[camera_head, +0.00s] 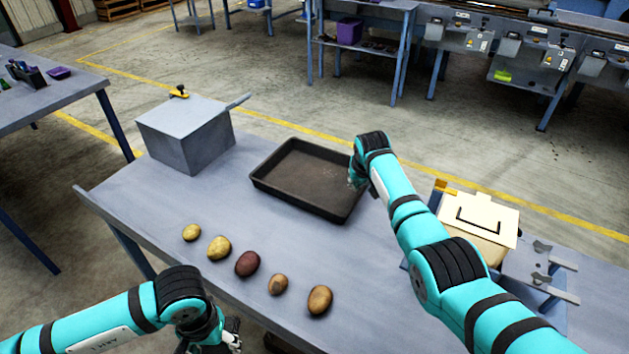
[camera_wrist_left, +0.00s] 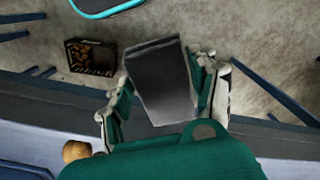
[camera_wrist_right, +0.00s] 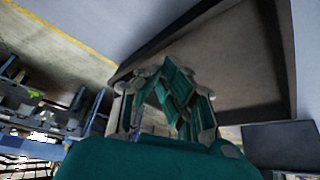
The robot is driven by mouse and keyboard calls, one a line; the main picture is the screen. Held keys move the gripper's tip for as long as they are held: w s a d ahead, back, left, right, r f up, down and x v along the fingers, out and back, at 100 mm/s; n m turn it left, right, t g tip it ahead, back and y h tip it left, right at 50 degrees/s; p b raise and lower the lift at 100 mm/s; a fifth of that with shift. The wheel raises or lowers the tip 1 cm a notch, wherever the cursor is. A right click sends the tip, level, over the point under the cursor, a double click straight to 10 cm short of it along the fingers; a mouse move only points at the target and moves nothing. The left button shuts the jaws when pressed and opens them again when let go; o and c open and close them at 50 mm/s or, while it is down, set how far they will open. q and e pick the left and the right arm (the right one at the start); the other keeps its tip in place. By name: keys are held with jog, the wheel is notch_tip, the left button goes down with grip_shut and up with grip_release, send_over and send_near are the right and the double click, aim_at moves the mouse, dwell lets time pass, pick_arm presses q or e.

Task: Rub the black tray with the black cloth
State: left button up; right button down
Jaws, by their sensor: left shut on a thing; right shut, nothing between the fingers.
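The black tray (camera_head: 283,192) lies on the grey table, with a few brownish specks on its floor. My right gripper (camera_head: 356,178) is at the tray's right rim, mostly hidden by its own arm. In the right wrist view its fingers (camera_wrist_right: 176,88) are shut and empty in front of the tray (camera_wrist_right: 235,60); I cannot tell whether they touch it. My left gripper (camera_head: 222,343) is low at the table's front edge. In the left wrist view its fingers (camera_wrist_left: 165,92) are shut on a dark, flat, folded piece, the black cloth (camera_wrist_left: 163,80). The cloth is not discernible in the head view.
Several potatoes (camera_head: 247,264) lie in a row in front of the tray. A grey box (camera_head: 187,138) stands at the table's back left. A lidded box (camera_head: 480,214) stands to the right. A crate of potatoes (camera_wrist_left: 90,57) is on the floor.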

pick_arm(q)
jog(key=shift+f+b, duration=0.6)
pick_arm(e)
jog(key=shift+f, duration=0.8)
pick_arm(q)
jog(key=shift+r, duration=0.15)
pick_arm(e)
jog(key=shift+r, duration=0.1)
